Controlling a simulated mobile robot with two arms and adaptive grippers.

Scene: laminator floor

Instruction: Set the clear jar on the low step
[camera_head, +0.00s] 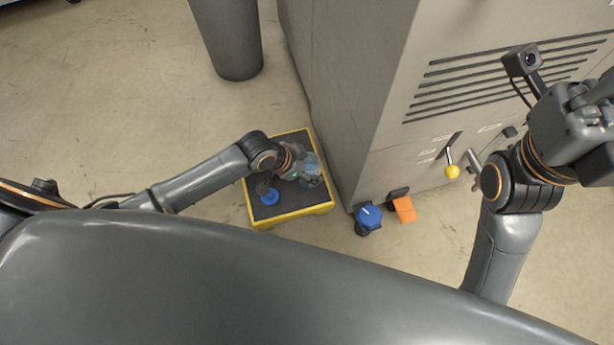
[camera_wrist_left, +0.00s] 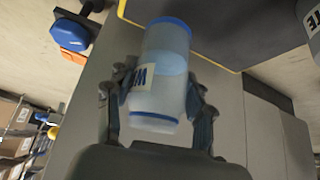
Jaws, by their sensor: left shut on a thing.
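The low step (camera_head: 292,217) has a black top and yellow edges and stands on the floor in the head view. My left gripper (camera_head: 304,172) is over the step and shut on the clear jar (camera_head: 312,168). In the left wrist view the jar (camera_wrist_left: 160,68) is pale and see-through, with blue at both ends and a partly hidden label. A finger of the left gripper (camera_wrist_left: 158,105) lies along each side of it. I cannot tell whether the jar touches the step. My right gripper (camera_head: 585,115) is at the right edge, and its fingers do not show clearly.
A blue-topped object (camera_head: 268,195) stands on the step's left part. A grey machine (camera_head: 345,110) with a yellow-knobbed lever (camera_head: 452,171) rises right of the step. A blue knob (camera_head: 369,215) and an orange pedal (camera_head: 405,209) are low beside it. A grey bin (camera_head: 230,40) stands behind.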

